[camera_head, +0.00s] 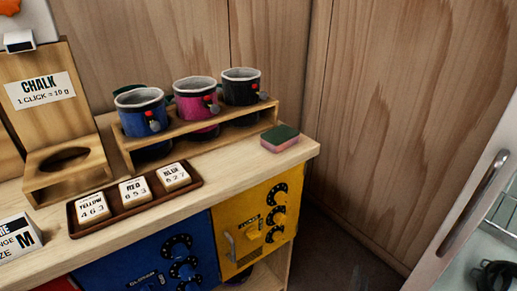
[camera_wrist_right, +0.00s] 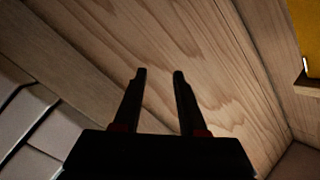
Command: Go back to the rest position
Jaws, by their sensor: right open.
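My right gripper (camera_wrist_right: 158,78) shows in the right wrist view. Its two dark fingers are apart with nothing between them, in front of wood-grained panelling (camera_wrist_right: 130,40). I cannot make out either gripper in the head view. My left gripper is in neither view.
A wooden counter (camera_head: 230,160) holds a rack (camera_head: 200,132) with blue, pink and black chalk bags, a sponge (camera_head: 280,138), a tray of number cards (camera_head: 75,228) and a chalk stand (camera_head: 65,182). Blue (camera_head: 145,255) and yellow (camera_head: 230,218) dial boxes sit below. A white door (camera_head: 465,215) stands at right.

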